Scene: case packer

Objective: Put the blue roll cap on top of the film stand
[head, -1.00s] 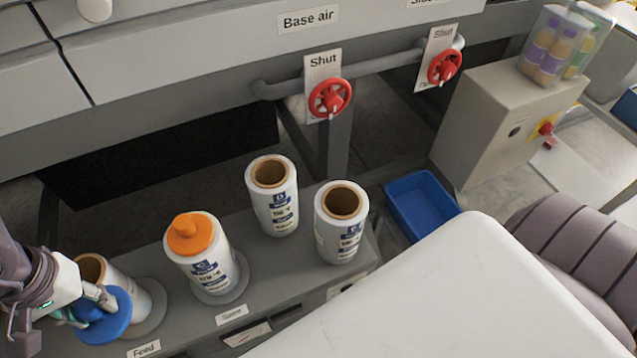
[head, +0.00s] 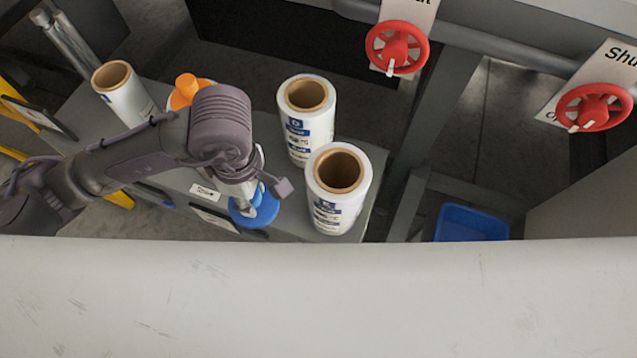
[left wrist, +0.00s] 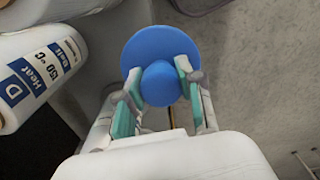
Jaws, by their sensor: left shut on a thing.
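The blue roll cap (head: 257,213) is a wide disc with a round knob. My left gripper (head: 243,203) is shut on the knob; my own arm hides part of the grip in the head view. In the left wrist view, the two fingers (left wrist: 158,82) clasp the knob of the cap (left wrist: 158,45). The grey film stand (head: 88,132) carries several upright white film rolls. The cap is held near its front edge, left of the nearest roll (head: 338,190), and looks apart from it. My right gripper is not in view.
An open-topped roll (head: 125,95) stands at the far left. A roll with an orange cap (head: 188,88) is partly hidden behind my arm. Another open roll (head: 306,112) stands behind the nearest one. A blue bin (head: 470,223) and red valve wheels (head: 397,49) are at the right.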

